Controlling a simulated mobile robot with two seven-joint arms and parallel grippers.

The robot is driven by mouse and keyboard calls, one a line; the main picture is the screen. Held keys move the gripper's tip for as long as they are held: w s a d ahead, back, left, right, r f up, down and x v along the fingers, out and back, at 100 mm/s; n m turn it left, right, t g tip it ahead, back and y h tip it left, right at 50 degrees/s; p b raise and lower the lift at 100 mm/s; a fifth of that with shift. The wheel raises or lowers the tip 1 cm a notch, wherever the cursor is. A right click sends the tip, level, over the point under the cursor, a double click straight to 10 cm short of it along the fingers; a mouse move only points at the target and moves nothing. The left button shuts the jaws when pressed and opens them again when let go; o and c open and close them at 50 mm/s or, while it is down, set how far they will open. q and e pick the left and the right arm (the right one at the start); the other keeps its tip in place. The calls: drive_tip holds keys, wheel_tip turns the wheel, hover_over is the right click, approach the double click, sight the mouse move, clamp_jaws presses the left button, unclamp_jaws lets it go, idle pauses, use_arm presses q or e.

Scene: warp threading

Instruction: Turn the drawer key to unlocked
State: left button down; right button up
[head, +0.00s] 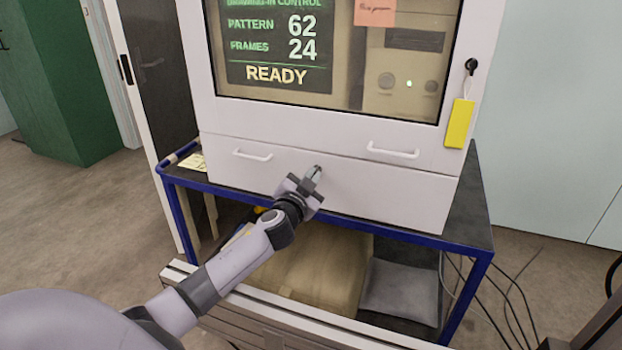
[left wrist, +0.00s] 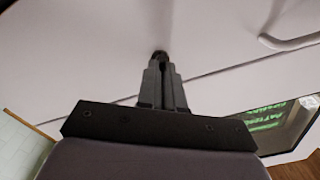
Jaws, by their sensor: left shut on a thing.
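The white drawer front (head: 400,190) runs along the bottom of the white control cabinet and looks closed. My left gripper (head: 315,176) reaches the drawer front near its middle. In the left wrist view its fingers (left wrist: 161,80) are shut on the small dark drawer key (left wrist: 160,56), which sits at the panel. The fingers hide most of the key, and I cannot tell which way it is turned. My right gripper is in neither view.
White handles (head: 252,155) and (head: 393,152) stick out on either side of my gripper. Another key with a yellow tag (head: 459,124) hangs at the cabinet's upper right. The cabinet stands on a blue-framed cart (head: 480,247). A screen (head: 280,45) reads READY.

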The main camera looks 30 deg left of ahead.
use_arm(q)
drive_tip(key=m+p, duration=0.1)
drive_tip(key=m, duration=1)
drive_tip(key=shift+f, duration=0.1)
drive_tip(key=shift+m, duration=0.5)
drive_tip(key=c, duration=1.3)
unclamp_jaws()
drive_tip(key=shift+p+v, duration=0.3)
drive_tip(key=shift+v, duration=3.25)
drive_tip(key=shift+d, duration=0.1)
